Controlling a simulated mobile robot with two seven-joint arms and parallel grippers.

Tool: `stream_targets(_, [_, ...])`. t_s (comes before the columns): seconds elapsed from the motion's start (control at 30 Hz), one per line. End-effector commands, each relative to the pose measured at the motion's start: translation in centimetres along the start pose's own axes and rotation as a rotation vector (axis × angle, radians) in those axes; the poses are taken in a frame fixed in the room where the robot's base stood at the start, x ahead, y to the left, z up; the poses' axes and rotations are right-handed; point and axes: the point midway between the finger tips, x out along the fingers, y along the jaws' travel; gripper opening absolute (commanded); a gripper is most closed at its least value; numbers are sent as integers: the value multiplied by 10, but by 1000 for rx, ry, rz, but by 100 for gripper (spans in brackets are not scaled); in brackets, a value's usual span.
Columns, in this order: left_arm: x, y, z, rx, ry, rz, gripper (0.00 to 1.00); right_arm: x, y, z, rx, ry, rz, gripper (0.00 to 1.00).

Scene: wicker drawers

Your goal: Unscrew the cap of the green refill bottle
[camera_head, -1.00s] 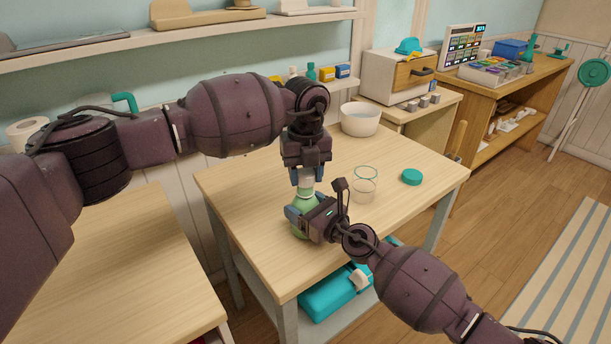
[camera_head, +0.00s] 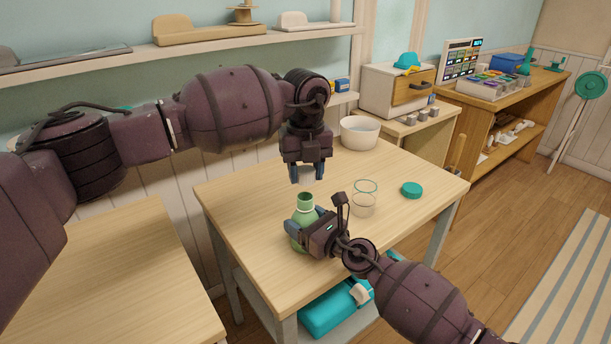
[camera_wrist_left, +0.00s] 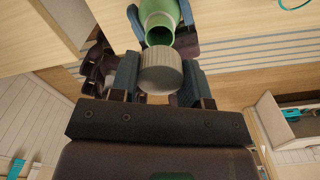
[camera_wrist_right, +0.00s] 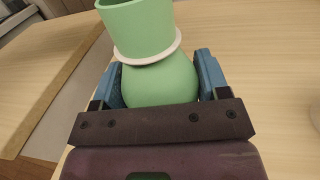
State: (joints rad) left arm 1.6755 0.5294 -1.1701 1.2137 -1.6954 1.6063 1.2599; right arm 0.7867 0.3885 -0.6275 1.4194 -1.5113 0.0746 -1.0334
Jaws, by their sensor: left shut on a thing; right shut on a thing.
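The green refill bottle (camera_head: 304,207) stands upright on the wooden table, with its neck open at the top. My right gripper (camera_head: 308,232) is shut around its body; the right wrist view shows the bottle (camera_wrist_right: 160,80) between both blue fingers. My left gripper (camera_head: 307,176) points down above the bottle and is shut on the pale ribbed cap (camera_wrist_left: 161,70). The cap is apart from the bottle's mouth, a little above it. In the left wrist view the bottle's open neck (camera_wrist_left: 160,36) shows just beyond the cap.
A clear glass jar (camera_head: 365,198) stands right of the bottle, with a teal round lid (camera_head: 412,190) farther right. A white bowl (camera_head: 360,132) is at the back. A teal box (camera_head: 335,308) lies on the shelf below. The table's left part is clear.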

Motion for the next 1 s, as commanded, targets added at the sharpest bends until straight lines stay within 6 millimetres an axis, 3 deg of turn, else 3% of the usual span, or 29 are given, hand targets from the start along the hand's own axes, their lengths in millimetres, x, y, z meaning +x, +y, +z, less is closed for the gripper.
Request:
stream_targets(0.03, [0, 0, 0, 0, 0, 0, 14, 0, 0, 0, 0, 0, 0, 2])
stream_targets(0.07, [0, 0, 0, 0, 0, 0, 14, 0, 0, 0, 0, 0, 0, 71])
stream_targets(0.23, [1, 0, 0, 0, 1, 0, 14, 0, 0, 0, 0, 0, 0, 98])
stream_targets(0.63, [-4, 0, 0, 0, -4, -1, 14, -7, 0, 0, -1, 0, 0, 98])
stream_targets(1.0, [-26, 0, -2, 0, -27, -7, 14, -71, 0, 1, -1, 0, -1, 98])
